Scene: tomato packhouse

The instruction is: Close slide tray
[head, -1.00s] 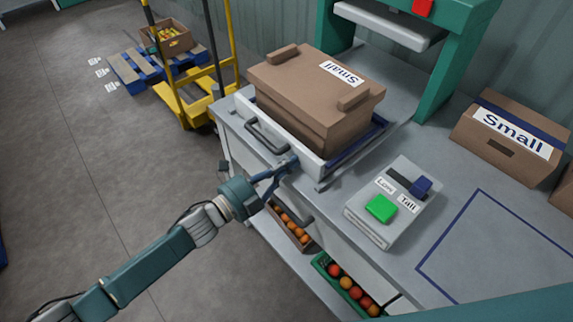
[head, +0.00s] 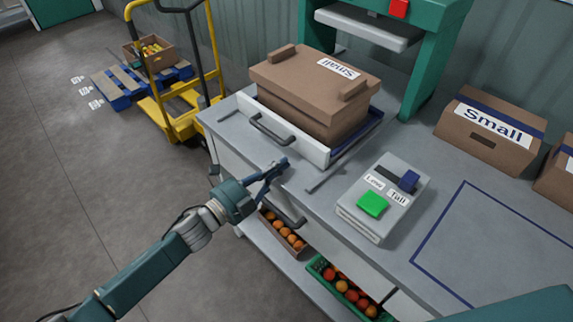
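The slide tray has a white front panel (head: 292,136) with a dark bar handle (head: 270,130) and a blue edge at its right side. It sits on the grey bench, and a closed brown box labelled Small (head: 310,92) stands in it. Bare rail strips show on the bench in front of the tray at both sides. My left gripper (head: 277,168) is just in front of the tray front, below the handle, with a small gap seeming to lie between them. Its fingers are small and seen at a slant, so their opening is unclear. My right gripper is out of view.
A green-framed press (head: 440,60) stands behind the tray. A control box (head: 383,195) with a green button is right of it. Another Small box (head: 490,130) sits at the back right. Fruit crates (head: 345,292) are below. A yellow pallet truck (head: 178,115) stands at left.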

